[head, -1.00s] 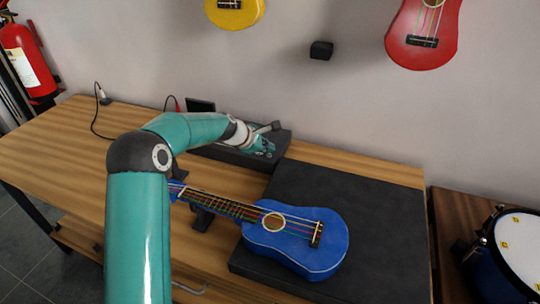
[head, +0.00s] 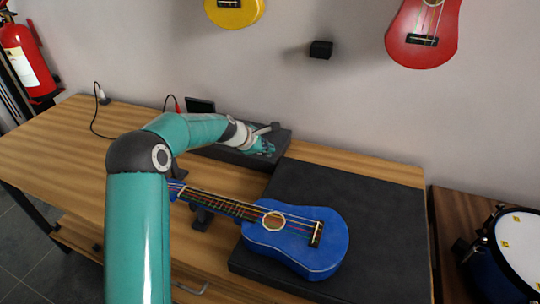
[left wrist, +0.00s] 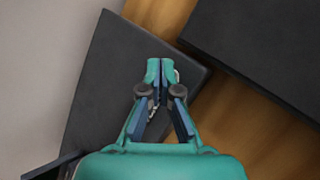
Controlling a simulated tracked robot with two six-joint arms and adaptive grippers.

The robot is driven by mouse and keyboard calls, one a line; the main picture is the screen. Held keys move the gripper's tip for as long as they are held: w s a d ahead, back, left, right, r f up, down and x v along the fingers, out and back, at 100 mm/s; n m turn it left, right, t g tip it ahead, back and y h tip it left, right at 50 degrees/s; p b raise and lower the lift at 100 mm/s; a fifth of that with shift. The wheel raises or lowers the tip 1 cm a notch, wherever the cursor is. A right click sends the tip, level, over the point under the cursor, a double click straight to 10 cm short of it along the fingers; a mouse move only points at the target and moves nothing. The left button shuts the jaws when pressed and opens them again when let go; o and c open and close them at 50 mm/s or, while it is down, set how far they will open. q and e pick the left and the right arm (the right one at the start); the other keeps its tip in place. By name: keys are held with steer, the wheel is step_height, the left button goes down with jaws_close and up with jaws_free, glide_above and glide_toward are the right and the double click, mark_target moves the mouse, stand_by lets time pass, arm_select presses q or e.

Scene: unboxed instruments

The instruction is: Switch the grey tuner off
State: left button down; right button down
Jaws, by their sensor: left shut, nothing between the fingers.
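My left gripper (head: 263,148) is shut and empty, low over a dark grey box-like tray (head: 226,154) at the back of the bench, near the wall. In the left wrist view its fingertips (left wrist: 160,66) meet over the same dark tray (left wrist: 98,90), near its right edge. I cannot make out the grey tuner for certain; the fingers and arm cover part of the tray. A small bright metal bit shows just beside the fingertips in the left wrist view, too small to name. My right gripper is not in view.
A blue ukulele (head: 318,262) lies on a black mat (head: 380,214), its neck on a dark support (head: 202,218). A small dark screen (head: 200,105) stands behind the tray. A drum (head: 520,245) is at the right. The bench's left part (head: 70,150) is mostly clear.

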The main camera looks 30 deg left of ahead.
mark_target(268, 155)
arm_select(q)
steer(key=shift+f, duration=0.3)
stand_by(0.5)
steer(key=shift+r, duration=0.1)
steer(key=shift+r+p, duration=0.55)
steer(key=shift+p, duration=0.1)
steer(key=shift+r, duration=0.1)
step_height(268, 155, up, 6)
steer(key=p, duration=0.6)
stand_by(0.3)
